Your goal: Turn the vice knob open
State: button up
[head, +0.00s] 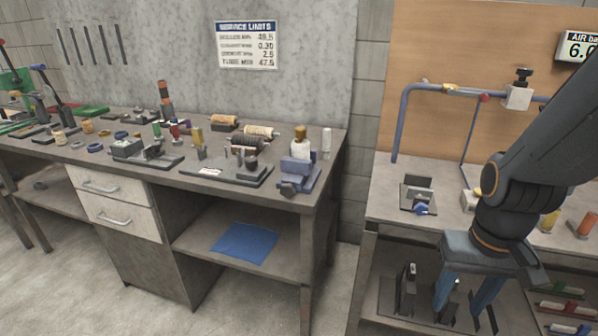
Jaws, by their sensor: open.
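I cannot tell for certain which of these carries the vice knob, or how far either is turned. My gripper (467,296) hangs from the right with its two blue fingers pointing down, apart and empty. It is in front of the right bench, to the right of the small fixture and touching neither.
The left bench (335,152) holds several small tools and parts. A blue pipe frame (405,110) with a valve rises above the right bench (385,185). Lower shelves hold a blue cloth (245,243) and dark upright parts. A floor gap separates the benches.

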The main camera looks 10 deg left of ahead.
aim_at(287, 191)
jog(key=u, duration=1.05)
jog(key=k, duration=0.35)
jog(key=z, duration=0.55)
